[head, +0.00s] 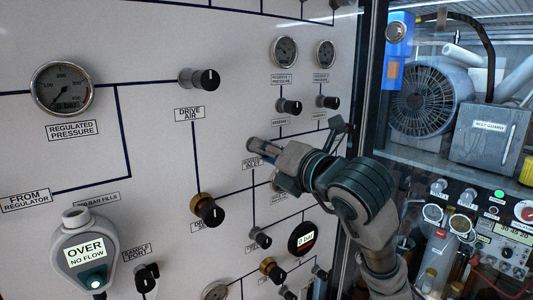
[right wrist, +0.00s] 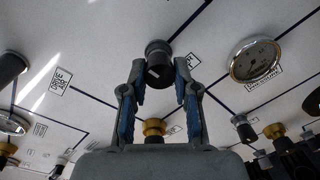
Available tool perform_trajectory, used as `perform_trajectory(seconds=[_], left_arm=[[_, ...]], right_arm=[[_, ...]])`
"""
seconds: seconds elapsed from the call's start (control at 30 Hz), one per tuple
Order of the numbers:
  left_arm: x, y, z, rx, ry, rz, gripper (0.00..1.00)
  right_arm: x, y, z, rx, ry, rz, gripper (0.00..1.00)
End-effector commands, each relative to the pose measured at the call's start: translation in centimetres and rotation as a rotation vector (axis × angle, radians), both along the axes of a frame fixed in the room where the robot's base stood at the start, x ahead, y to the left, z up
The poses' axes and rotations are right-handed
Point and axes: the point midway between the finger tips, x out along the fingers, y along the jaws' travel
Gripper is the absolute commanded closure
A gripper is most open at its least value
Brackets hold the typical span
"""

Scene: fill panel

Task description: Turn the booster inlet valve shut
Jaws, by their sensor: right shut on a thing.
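The booster inlet valve (head: 254,145) is on the white panel, just above a partly covered label ending in "INLET" (head: 251,162). In the head view my right gripper (head: 272,151) covers most of its knob. In the right wrist view the round black knob (right wrist: 158,62) with a short pale mark on its face sits between the two blue-padded fingers of my right gripper (right wrist: 160,76). The fingers are shut on it from both sides. My left gripper is not in view.
Close by are the drive air knob (head: 205,79), a brass-collared knob (head: 208,209), two small black knobs (head: 290,106) and a digital gauge (head: 302,239). A gauge behind my gripper is partly hidden. A cabinet with a fan (head: 424,100) stands at right.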

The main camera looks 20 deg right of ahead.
Motion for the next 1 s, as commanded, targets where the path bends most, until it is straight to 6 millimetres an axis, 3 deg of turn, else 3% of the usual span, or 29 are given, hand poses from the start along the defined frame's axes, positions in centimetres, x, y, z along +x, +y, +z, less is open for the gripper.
perform_trajectory(seconds=[0.37,0.4,0.5,0.83,1.0], left_arm=[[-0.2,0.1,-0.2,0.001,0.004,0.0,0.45],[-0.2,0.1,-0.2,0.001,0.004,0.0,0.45],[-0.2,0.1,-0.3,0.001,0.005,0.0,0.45],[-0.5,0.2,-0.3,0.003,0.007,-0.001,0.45],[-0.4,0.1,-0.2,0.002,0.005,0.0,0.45]], right_arm=[[0.3,0.1,-0.6,-0.002,0.017,0.0,1.0],[0.3,0.1,-0.6,-0.002,0.017,0.0,0.63],[0.2,0.1,-0.5,-0.001,0.014,-0.001,0.45],[-0.4,-0.1,-0.1,0.001,0.004,-0.001,0.45],[-2.8,-1.0,0.0,0.0,0.002,-0.002,0.45]])
